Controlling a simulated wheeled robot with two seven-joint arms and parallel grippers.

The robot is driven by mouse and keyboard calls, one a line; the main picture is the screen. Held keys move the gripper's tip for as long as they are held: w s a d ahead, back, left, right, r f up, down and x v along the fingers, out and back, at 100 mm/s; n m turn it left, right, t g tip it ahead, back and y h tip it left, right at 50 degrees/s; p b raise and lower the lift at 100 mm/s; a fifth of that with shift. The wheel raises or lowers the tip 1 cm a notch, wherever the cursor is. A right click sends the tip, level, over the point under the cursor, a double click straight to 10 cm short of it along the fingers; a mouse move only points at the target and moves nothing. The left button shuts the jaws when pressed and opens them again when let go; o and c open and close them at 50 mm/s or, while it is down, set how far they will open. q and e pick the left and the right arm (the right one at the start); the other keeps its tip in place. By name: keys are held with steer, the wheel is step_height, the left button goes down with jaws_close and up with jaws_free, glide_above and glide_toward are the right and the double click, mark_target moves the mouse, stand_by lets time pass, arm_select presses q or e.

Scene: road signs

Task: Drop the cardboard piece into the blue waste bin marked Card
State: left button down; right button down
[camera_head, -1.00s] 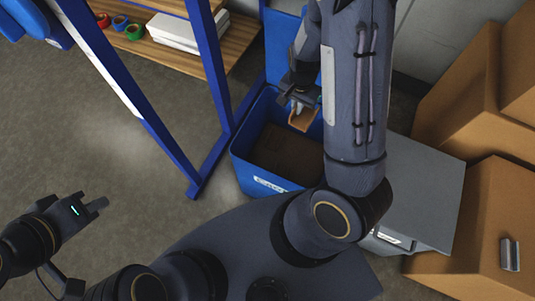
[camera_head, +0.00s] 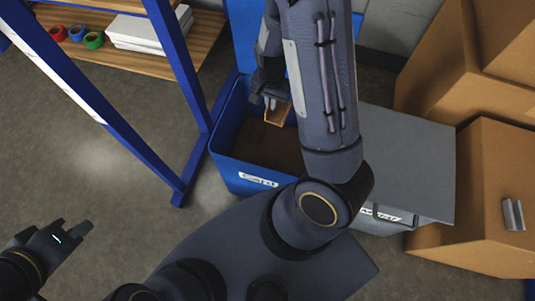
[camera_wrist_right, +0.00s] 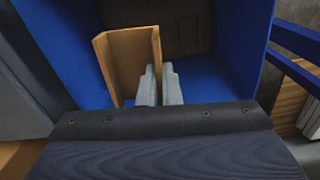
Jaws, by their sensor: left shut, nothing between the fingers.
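The cardboard piece (camera_head: 279,114) is a small tan bent sheet, over the opening of the blue bin (camera_head: 226,168). The bin's white label (camera_head: 258,180) faces me, and its blue lid stands open behind. My right gripper (camera_head: 270,102) points down at the bin opening, partly hidden by my forearm. In the right wrist view, its grey fingertips (camera_wrist_right: 160,84) close around one flap of the cardboard piece (camera_wrist_right: 120,62), with the bin's blue walls (camera_wrist_right: 235,60) around it. I cannot tell how deep the piece is. My left gripper (camera_head: 82,228) is shut and empty at the lower left.
A grey bin with a closed lid (camera_head: 408,160) stands right of the blue bin. Large cardboard boxes (camera_head: 480,190) fill the right side. A blue frame (camera_head: 185,90) and a wooden shelf (camera_head: 75,60) with tape rolls stand to the left. Floor at left is clear.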

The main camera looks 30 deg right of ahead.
steer(key=c, duration=1.5)
jaws_free()
steer(key=shift+c, duration=0.2)
step_height(320, 180, up, 8)
steer(key=p, duration=0.3)
steer(key=shift+f, duration=0.1)
